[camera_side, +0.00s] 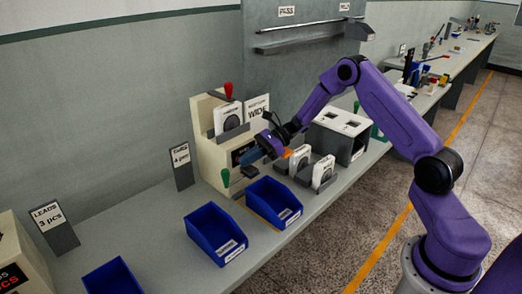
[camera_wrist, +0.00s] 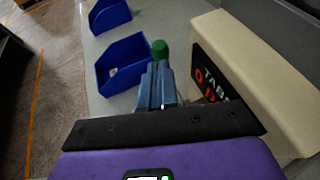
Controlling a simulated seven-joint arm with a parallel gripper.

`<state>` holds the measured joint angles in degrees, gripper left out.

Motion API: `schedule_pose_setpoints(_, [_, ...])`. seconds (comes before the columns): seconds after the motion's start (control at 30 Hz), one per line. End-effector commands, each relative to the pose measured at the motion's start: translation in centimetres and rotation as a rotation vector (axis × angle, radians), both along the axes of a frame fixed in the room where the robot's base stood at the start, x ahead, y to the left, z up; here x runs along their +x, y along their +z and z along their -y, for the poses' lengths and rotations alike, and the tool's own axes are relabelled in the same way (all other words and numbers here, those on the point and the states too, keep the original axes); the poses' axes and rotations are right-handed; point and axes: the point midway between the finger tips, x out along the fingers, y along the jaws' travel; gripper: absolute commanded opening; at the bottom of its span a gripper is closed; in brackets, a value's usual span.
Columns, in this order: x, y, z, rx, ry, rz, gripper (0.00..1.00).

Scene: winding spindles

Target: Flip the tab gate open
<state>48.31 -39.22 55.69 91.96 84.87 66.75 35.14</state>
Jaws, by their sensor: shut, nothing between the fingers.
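The beige tabs box (camera_side: 206,122) stands on the bench in the side view. Its dark front panel with "TAB" lettering shows in the wrist view (camera_wrist: 262,58). A green knob (camera_side: 225,177) sits low at the box's front left, and a red knob (camera_side: 228,90) stands at its top. In the wrist view the green knob (camera_wrist: 160,48) is just beyond my fingertips; I cannot tell whether they touch. My gripper (camera_side: 244,161) is shut and empty in front of the box, and it also shows in the wrist view (camera_wrist: 161,70). The gate itself is not clearly visible.
Blue bins (camera_side: 215,234) and (camera_side: 273,203) stand in front of the box. White spindle units (camera_side: 300,160) and a grey-white machine (camera_side: 340,132) stand to the right. A "LEADS" sign (camera_side: 52,225) is at the left. Bench between the sign and bins is clear.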

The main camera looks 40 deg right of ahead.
Motion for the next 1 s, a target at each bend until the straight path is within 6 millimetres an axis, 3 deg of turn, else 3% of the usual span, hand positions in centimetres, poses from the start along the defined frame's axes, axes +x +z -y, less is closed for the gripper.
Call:
schedule_pose_setpoints(0.1, [0.5,-0.7,-1.6,0.000,0.002,-0.001,0.00])
schedule_pose_setpoints(0.3, [1.0,-1.3,-3.1,-0.001,-0.001,0.000,0.00])
schedule_pose_setpoints(0.77, [1.1,-1.4,-3.5,0.000,0.000,0.000,0.00])
schedule_pose_setpoints(1.0, [1.1,-1.4,-6.4,0.000,0.002,-0.001,0.00])
